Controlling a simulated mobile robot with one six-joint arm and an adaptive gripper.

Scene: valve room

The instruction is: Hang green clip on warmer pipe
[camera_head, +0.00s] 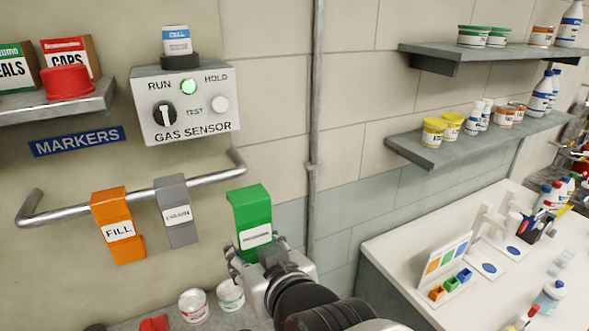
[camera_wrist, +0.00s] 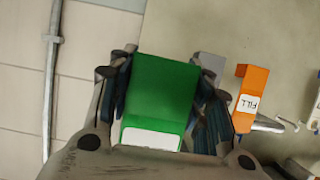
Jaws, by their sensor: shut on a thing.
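The green clip (camera_head: 251,208) with a white label is held in my gripper (camera_head: 260,250). In the wrist view the green clip (camera_wrist: 167,95) fills the space between the two fingers of my gripper (camera_wrist: 165,105), which are shut on its sides. In the head view the clip is upright, just right of the marker rail's right end, and seems apart from the rail. The orange FILL clip (camera_head: 117,226) and grey DRAIN clip (camera_head: 177,211) hang on the metal rail (camera_head: 73,214). No pipe in view is labelled as the warmer pipe.
A vertical grey pipe (camera_head: 316,90) runs up the wall right of the green clip. The gas sensor box (camera_head: 187,103) is above the rail. A white counter (camera_head: 400,245) with bottles and colour trays is at right, under shelves (camera_head: 480,140).

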